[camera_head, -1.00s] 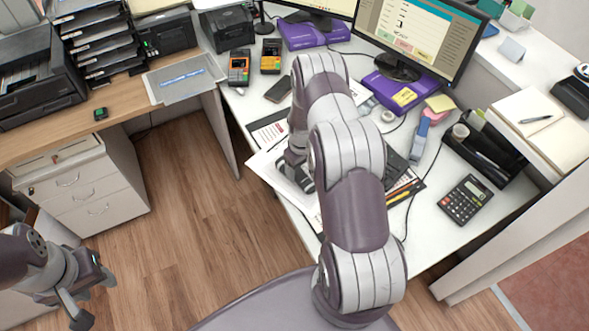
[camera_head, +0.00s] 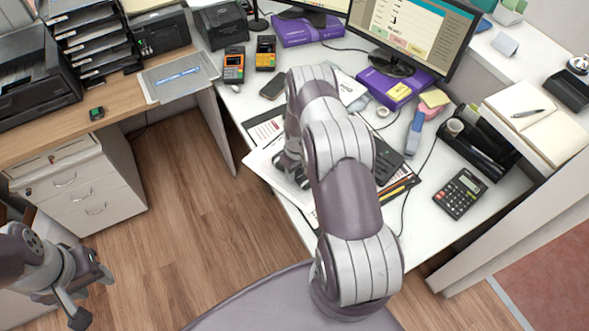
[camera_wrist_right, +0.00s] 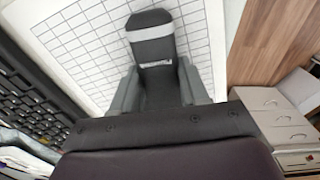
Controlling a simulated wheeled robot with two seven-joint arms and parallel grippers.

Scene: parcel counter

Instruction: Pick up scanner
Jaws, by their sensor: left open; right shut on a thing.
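The scanner (camera_wrist_right: 152,40), a dark handheld thing with a light grey band, is between the fingers of my right gripper (camera_wrist_right: 157,84) in the right wrist view. The gripper is shut on it. A white gridded sheet (camera_wrist_right: 80,28) shows behind it; I cannot tell how high the scanner is above the sheet. In the head view my right gripper (camera_head: 290,165) is over the papers on the white desk, and my own arm hides most of it and the scanner. My left gripper (camera_head: 92,293) is open and empty, low at the left over the floor.
Beside my right arm lie a dark keyboard (camera_head: 388,160), pencils (camera_head: 398,188) and a calculator (camera_head: 460,194). A phone (camera_head: 273,87) and two card terminals (camera_head: 234,65) lie farther back. A monitor (camera_head: 415,35) stands behind. The wooden floor (camera_head: 190,215) at left is clear.

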